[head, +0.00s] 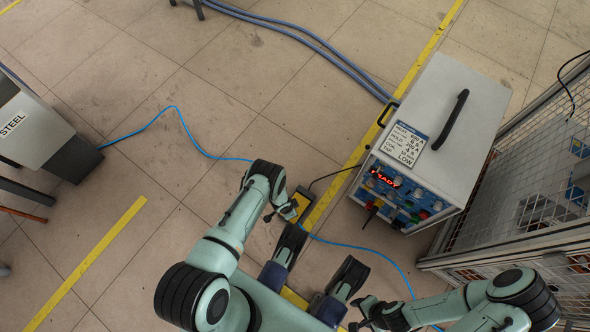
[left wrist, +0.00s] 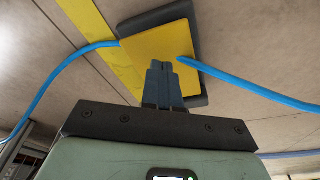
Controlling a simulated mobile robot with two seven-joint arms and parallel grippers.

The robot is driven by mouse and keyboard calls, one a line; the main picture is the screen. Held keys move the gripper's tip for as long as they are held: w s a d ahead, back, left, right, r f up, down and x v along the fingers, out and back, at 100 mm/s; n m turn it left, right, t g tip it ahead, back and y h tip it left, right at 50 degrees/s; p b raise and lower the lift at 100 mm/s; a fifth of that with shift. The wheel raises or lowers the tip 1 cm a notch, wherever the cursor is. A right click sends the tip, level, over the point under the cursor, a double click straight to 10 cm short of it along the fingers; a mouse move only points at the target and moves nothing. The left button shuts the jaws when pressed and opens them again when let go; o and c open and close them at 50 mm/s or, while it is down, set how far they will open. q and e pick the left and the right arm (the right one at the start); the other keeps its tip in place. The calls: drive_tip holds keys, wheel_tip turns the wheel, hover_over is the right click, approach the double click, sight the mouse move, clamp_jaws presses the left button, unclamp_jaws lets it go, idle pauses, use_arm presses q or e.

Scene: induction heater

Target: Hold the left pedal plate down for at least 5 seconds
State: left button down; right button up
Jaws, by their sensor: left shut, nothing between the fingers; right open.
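A yellow pedal plate (left wrist: 150,38) on a dark base (left wrist: 202,25) fills the upper middle of the left wrist view. In the head view the plate (head: 300,203) is small and partly hidden by my left arm. My left gripper (left wrist: 160,68) is shut and empty, its fingertips over the lower part of the plate in the picture. It also shows in the head view (head: 286,210) beside the plate. I cannot tell whether the tips touch it or whether it is pressed down. My right gripper (head: 364,313) is open and empty at the bottom, away from the pedal.
A grey heater cabinet (head: 455,125) with a lit display (head: 385,179) stands to the right. A black cable (head: 330,175) runs between it and the pedal. Blue hose (head: 180,115) lies on the floor near the pedal. A wire mesh fence (head: 540,180) stands at far right.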

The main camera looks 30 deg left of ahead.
use_arm(q)
drive_tip(key=shift+f, duration=0.25)
drive_tip(key=shift+f, duration=0.3)
drive_tip(key=shift+f, duration=0.6)
idle(5.3)
wheel_tip(320, 180, up, 4)
drive_tip(key=p, duration=0.3)
drive_tip(key=shift+r+p, duration=0.25)
drive_tip(key=shift+p, duration=0.15)
drive_tip(key=shift+r+p, duration=0.65)
drive_tip(key=shift+r, duration=0.25)
drive_tip(key=shift+r+p, duration=0.95)
drive_tip(key=shift+r, duration=0.45)
use_arm(e)
drive_tip(key=w+a+r+t, duration=0.2)
drive_tip(key=w+r+t, duration=0.2)
drive_tip(key=w+r, duration=0.5)
drive_tip(key=shift+w+r+n, duration=0.35)
drive_tip(key=shift+w+n, duration=0.05)
drive_tip(key=shift+w, duration=1.05)
